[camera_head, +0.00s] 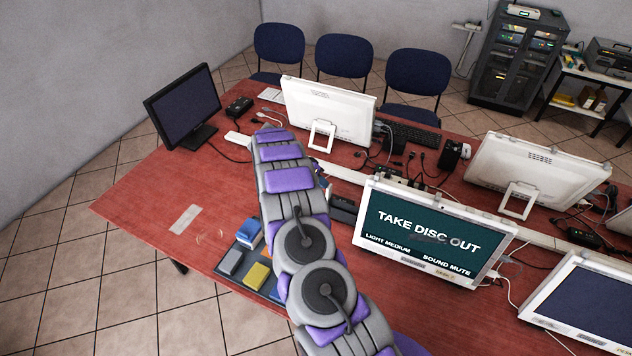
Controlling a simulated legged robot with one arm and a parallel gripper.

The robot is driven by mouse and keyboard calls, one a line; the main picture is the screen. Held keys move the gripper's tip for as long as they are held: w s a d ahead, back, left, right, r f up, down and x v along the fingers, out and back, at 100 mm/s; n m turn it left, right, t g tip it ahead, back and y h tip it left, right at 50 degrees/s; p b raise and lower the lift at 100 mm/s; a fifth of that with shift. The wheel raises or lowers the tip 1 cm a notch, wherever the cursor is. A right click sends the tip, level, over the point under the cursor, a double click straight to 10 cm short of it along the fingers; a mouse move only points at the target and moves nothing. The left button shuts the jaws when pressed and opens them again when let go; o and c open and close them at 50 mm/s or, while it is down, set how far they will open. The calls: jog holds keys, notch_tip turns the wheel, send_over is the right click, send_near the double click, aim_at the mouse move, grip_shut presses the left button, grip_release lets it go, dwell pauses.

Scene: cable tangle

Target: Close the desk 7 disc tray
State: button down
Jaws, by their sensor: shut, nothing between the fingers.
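A white monitor (432,240) at centre right shows "TAKE DISC OUT", with "LIGHT MEDIUM" and "SOUND MUTE" below. A dark box (343,208) lies on the red table between my arm and this monitor. It may be a disc drive, but I cannot make out a tray or whether one is out. My purple and grey arm (290,182) reaches over the table from the bottom. My gripper's fingers are hidden behind the arm, so I cannot see how they stand to the box.
A tray (219,272) with blue, grey and yellow blocks lies left of my arm. More monitors (328,110), (538,172), a black screen (184,105) and loose cables crowd the red table (140,196). The table's left end is mostly clear. Blue chairs (344,55) stand behind.

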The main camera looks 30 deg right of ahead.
jog(key=s+d+b, duration=0.4)
jog(key=s+d, duration=0.1)
jog(key=s, duration=0.5)
jog(key=shift+s+d+b, duration=0.2)
jog(key=shift+d+b, duration=0.15)
jog(key=shift+b, duration=0.05)
